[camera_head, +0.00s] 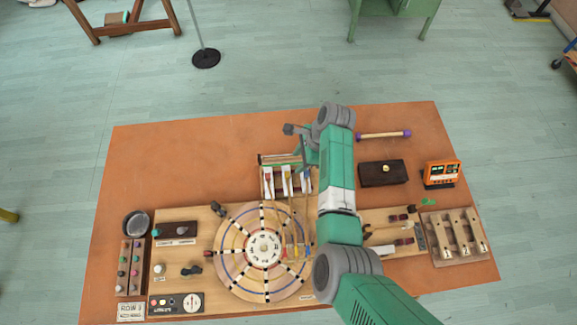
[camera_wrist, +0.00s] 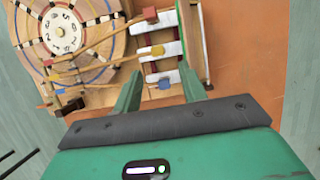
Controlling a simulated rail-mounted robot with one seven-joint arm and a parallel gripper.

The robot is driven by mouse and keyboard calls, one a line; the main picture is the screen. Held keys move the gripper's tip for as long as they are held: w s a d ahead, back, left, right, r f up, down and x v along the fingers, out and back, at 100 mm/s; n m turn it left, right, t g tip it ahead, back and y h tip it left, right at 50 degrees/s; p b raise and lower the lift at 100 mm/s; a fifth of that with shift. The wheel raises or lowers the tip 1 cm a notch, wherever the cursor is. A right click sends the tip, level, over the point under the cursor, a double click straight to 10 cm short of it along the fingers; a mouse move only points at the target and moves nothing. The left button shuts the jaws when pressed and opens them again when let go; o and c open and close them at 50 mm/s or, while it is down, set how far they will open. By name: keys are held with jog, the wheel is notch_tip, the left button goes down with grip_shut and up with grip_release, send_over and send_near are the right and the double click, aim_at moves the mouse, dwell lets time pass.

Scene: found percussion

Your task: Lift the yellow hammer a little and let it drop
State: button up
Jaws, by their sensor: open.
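The yellow hammer has a small yellow block head (camera_wrist: 157,50) on a thin wooden handle in the wrist view. It rests over a white bar, between a red-headed hammer (camera_wrist: 150,14) and a blue-headed hammer (camera_wrist: 163,84). In the head view the hammers lie over the white bars (camera_head: 287,182), too small to tell apart surely. My gripper (camera_wrist: 160,86) is open, its fingers spread apart. In the wrist view, the blue head appears between the fingers and the yellow head lies just beyond the fingertips. Nothing is held. Height above the hammers is unclear.
A round spoked disc (camera_head: 233,274) stands beside the bars, with the hammer handles reaching towards it. A brown box (camera_head: 383,173), an orange device (camera_head: 441,172) and a purple-ended rod (camera_head: 383,135) are on the right. The orange tabletop (camera_head: 180,160) is clear at the back left.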

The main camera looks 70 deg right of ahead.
aim_at(288, 173)
jog(key=b+x, duration=0.1)
jog(key=x, duration=0.7)
jog(key=shift+s+a+f, duration=0.1)
jog(key=shift+s+a, duration=0.05)
jog(key=shift+a, duration=0.05)
grip_shut()
